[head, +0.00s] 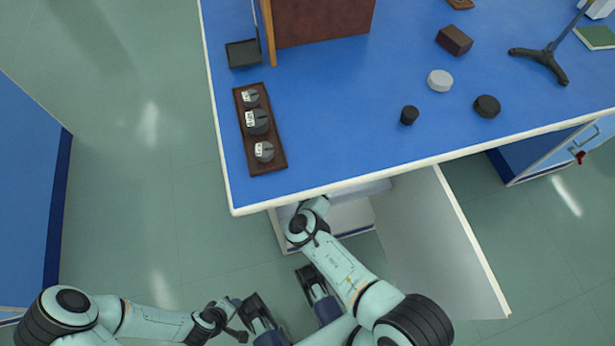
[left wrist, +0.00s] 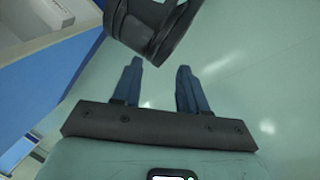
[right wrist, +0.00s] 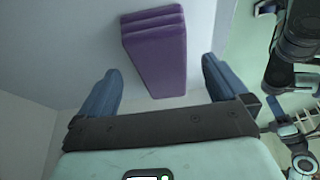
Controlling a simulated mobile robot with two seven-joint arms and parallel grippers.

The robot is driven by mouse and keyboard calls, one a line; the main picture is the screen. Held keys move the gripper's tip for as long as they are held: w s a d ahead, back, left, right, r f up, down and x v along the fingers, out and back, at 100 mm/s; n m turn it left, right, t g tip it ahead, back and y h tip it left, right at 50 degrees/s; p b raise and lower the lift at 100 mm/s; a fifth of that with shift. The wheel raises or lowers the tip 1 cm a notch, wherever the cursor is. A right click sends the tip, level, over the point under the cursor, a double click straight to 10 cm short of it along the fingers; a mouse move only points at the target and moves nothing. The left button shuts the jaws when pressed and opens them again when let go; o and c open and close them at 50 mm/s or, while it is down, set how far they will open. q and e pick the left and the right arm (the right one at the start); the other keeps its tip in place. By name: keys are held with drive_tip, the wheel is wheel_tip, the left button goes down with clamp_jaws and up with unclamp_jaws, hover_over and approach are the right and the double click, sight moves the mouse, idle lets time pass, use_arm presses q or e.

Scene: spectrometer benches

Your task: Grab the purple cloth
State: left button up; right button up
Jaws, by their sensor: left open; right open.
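The purple cloth (right wrist: 157,55) is a folded block with several layers, lying on a pale surface in the right wrist view. My right gripper (right wrist: 160,67) is open and empty, with the cloth ahead between the lines of its fingers; the exact gap is hard to tell. In the head view my right arm (head: 335,265) reaches under the bench top into a white cabinet (head: 350,214), and the bench hides its gripper and the cloth. My left gripper (left wrist: 159,67) is open and empty over the floor, low at the bottom of the head view.
The cabinet door (head: 440,240) stands open to the right of my right arm. The blue bench top (head: 340,120) overhangs the cabinet. It carries a brown tray (head: 270,158) with several dark weights, a black cylinder (head: 409,115) and a stand (head: 545,57). Floor at left is clear.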

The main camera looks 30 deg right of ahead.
drive_tip(key=a, duration=0.1)
drive_tip(key=w+a, duration=0.1)
drive_tip(key=a, duration=0.1)
drive_tip(key=shift+a+f, duration=0.1)
drive_tip(key=shift+a, duration=0.15)
drive_tip(key=shift+b+x, duration=0.8)
drive_tip(key=shift+x, duration=0.15)
drive_tip(key=shift+w+a+f+b, duration=0.15)
drive_tip(key=shift+a+f+b, duration=0.2)
drive_tip(key=shift+a+f, duration=0.1)
use_arm(q)
drive_tip(key=shift+t+y, duration=0.4)
drive_tip(key=shift+t, duration=0.3)
drive_tip(key=w+f, duration=0.1)
drive_tip(key=w+a, duration=0.1)
drive_tip(key=w+a+f, duration=0.1)
drive_tip(key=shift+w+f, duration=0.3)
drive_tip(key=shift+w, duration=0.1)
use_arm(e)
drive_tip(key=shift+r, duration=0.1)
drive_tip(key=c, duration=1)
